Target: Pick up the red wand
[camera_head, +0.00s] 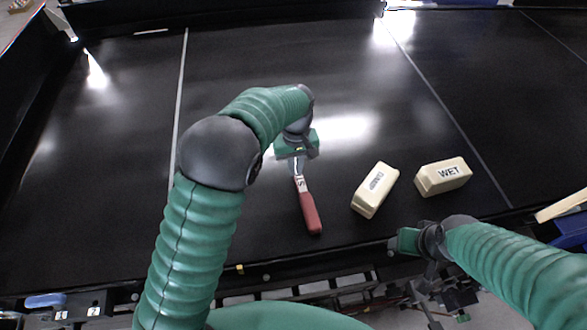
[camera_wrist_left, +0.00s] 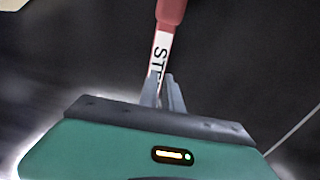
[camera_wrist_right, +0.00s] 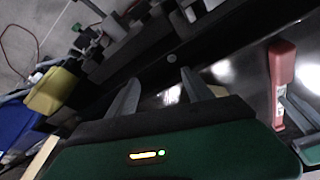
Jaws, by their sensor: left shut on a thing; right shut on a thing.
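The red wand lies on the black conveyor belt in the head view, its red handle (camera_head: 310,213) toward me and its pale labelled shaft (camera_head: 300,184) pointing away. My left gripper (camera_head: 298,160) is at the far end of the shaft. In the left wrist view its fingers (camera_wrist_left: 163,92) are close together around the labelled shaft, the handle (camera_wrist_left: 171,10) beyond. My right gripper (camera_head: 400,243) is at the belt's near edge, away from the wand. In the right wrist view its fingers (camera_wrist_right: 158,88) stand apart. No held object shows clearly between them. The wand's handle (camera_wrist_right: 283,75) also shows there.
Two cream blocks lie on the belt right of the wand, one (camera_head: 375,190) beside it and one marked WET (camera_head: 443,176) farther right. The belt left of the wand is clear. A dark rail (camera_head: 330,258) runs along the near edge.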

